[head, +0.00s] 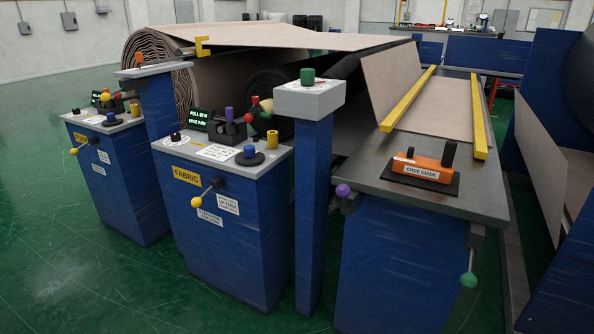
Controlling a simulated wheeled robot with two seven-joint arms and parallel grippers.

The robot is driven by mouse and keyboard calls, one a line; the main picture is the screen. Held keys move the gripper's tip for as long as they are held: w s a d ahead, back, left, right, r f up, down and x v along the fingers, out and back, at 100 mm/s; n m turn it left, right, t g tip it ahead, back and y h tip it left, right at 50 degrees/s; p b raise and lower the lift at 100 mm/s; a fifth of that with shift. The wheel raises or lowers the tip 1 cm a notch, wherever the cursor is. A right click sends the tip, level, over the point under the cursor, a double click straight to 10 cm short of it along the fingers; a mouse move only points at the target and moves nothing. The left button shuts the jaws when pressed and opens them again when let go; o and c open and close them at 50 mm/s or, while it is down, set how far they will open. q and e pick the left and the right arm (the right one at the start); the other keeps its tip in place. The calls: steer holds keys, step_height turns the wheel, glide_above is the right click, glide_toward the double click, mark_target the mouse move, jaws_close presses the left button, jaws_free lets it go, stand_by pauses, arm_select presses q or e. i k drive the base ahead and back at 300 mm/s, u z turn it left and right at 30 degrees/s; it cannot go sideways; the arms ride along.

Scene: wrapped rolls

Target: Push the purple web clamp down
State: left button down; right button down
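A purple ball knob (343,190) sits at the front left corner of the grey-topped table that carries the web. It is on a short dark mount at the table's edge. A smaller purple cylinder (229,113) stands upright on the black device on top of the FABRIC console (224,220). No label marks either purple part as the web clamp, so I cannot tell from writing which one it is. Neither of my grippers is in the head view, and nothing touches the purple parts.
An orange EDGE GUIDE box (423,167) sits on the grey table (361,176), between yellow rails (408,99) and its front edge. A blue post (313,200) with a green knob (307,76) stands left of the table. Green floor is open at front left.

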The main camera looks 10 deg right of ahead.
mark_target(343, 191)
steer(key=z, duration=0.5)
steer(key=i, duration=0.8)
steer(key=z, duration=0.8)
